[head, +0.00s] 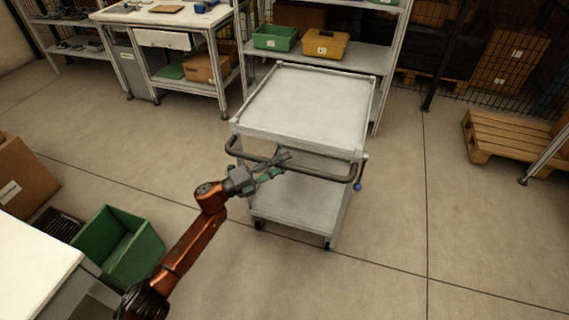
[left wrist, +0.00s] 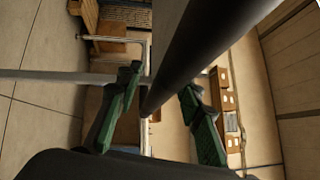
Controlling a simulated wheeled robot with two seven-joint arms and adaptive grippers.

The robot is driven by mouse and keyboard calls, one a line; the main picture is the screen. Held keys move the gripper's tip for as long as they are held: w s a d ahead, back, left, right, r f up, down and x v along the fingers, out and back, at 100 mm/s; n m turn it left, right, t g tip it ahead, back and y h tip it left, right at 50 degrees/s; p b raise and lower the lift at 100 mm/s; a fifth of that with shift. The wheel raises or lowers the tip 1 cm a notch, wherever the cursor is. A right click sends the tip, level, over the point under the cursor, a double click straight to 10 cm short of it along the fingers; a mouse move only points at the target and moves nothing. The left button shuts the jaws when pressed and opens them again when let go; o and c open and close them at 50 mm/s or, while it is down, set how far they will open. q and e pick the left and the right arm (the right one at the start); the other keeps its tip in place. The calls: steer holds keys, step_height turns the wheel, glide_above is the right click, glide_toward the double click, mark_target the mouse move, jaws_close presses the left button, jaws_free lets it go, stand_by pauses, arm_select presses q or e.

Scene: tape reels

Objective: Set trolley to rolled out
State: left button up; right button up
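The trolley (head: 310,105) is a grey two-shelf cart on castors, standing in front of the rack, with an empty top. Its dark push handle (head: 325,176) faces me, and a blue knob (head: 358,187) sits at the handle's right end. My left gripper (head: 279,165) is at the left half of the handle. In the left wrist view, the green fingers (left wrist: 160,118) are spread, with the dark handle bar (left wrist: 192,62) running across between them. I see gaps beside the bar, so the fingers do not look closed on it. My right gripper is not in view.
A rack (head: 340,56) with green and yellow bins stands close behind the trolley. A workbench (head: 165,17) is at the back left, a wooden pallet (head: 500,138) at the right. A green crate (head: 118,245) and white table (head: 30,255) are front left. Floor in front and right is clear.

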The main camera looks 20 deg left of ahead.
arm_select(q)
steer(key=shift+s, duration=0.1)
steer(key=v, duration=1.2)
steer(key=shift+f, duration=0.15)
